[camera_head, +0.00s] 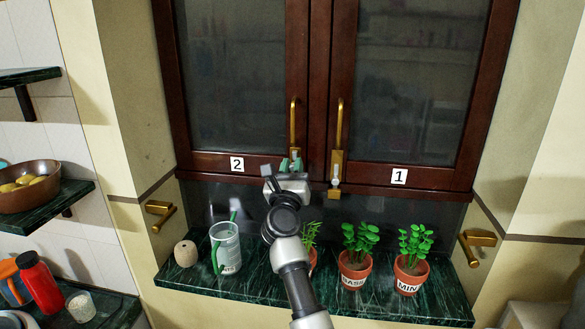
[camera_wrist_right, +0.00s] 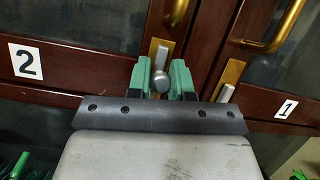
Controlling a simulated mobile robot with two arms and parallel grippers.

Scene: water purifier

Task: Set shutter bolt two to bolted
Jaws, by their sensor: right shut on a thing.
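Shutter bolt two (camera_wrist_right: 161,50) is a brass plate with a silver slider and a round knob, at the lower edge of the left shutter, right of the label "2" (camera_wrist_right: 26,62). My right gripper (camera_head: 290,166) has its green fingertips on both sides of the knob (camera_wrist_right: 160,81), shut on it. In the head view the gripper hides most of this bolt. Shutter bolt one (camera_head: 336,172), on the right shutter, is a similar brass plate with a silver slider near its lower end. My left gripper is not in view.
Brass handles (camera_head: 293,124) (camera_head: 341,125) stand on both dark wood shutters. Below, a green marble sill (camera_head: 190,288) holds a mug (camera_head: 226,248), a wooden pot-like object (camera_head: 186,253) and potted plants (camera_head: 356,262). Brass brackets (camera_head: 160,212) (camera_head: 478,243) flank the window.

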